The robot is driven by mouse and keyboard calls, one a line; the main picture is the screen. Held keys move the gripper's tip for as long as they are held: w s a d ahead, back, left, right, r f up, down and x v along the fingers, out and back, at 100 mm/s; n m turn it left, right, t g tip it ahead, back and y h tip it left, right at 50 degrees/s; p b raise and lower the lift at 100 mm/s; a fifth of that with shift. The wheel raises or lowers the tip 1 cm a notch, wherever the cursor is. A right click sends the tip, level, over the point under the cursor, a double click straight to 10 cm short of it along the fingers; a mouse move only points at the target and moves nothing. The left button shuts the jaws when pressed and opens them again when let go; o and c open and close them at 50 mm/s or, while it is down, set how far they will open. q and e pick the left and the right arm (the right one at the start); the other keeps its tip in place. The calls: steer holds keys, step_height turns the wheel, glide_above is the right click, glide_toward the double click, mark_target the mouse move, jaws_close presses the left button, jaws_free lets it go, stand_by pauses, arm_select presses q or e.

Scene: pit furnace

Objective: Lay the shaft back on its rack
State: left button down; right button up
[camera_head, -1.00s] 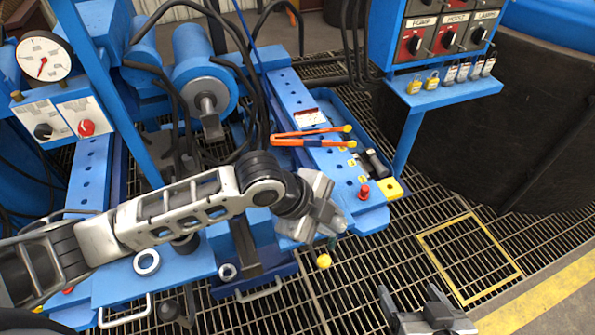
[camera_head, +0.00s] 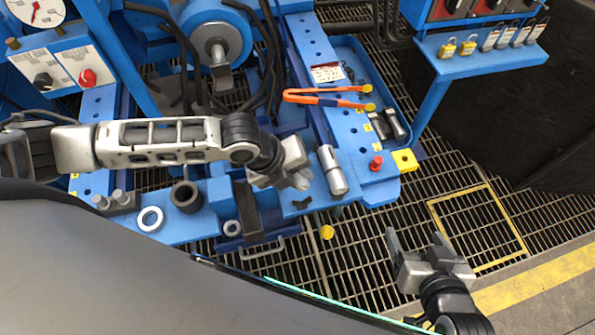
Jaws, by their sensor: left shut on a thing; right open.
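A silver, stepped cylinder, which looks like the shaft (camera_head: 332,171), shows just right of my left gripper (camera_head: 299,171), over the blue bench's front part. My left gripper is shut. The contact between its fingers and the shaft is hard to make out, and I cannot tell whether the shaft touches the bench. A small black V-shaped piece (camera_head: 301,203), possibly part of the rack, shows on the blue ledge below the gripper. My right gripper (camera_head: 417,247) is open and empty above the floor grating, at the lower right.
A white ring (camera_head: 150,219) and a dark collar (camera_head: 186,196) sit on the left ledge. Open grating lies right of the bench.

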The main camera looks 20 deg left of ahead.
arm_select(q)
steer(key=shift+w+f+b, duration=0.1)
steer(key=shift+f+b, duration=0.45)
steer(key=shift+f, duration=0.05)
steer(key=shift+f+b, duration=1)
steer(key=shift+b, duration=0.05)
steer(key=shift+f+b, duration=0.55)
steer(key=shift+f, duration=0.65)
arm_select(e)
steer(key=shift+w+a+f+t, duration=0.15)
steer(key=shift+a+f+t, duration=0.2)
steer(key=shift+f, duration=0.3)
steer(key=shift+r, duration=0.1)
arm_select(q)
steer(key=shift+p, duration=0.5)
arm_select(e)
steer(key=shift+w+r, duration=0.1)
steer(key=shift+r, duration=0.45)
arm_select(q)
steer(key=shift+f, duration=0.55)
arm_select(e)
steer(key=shift+f, duration=0.3)
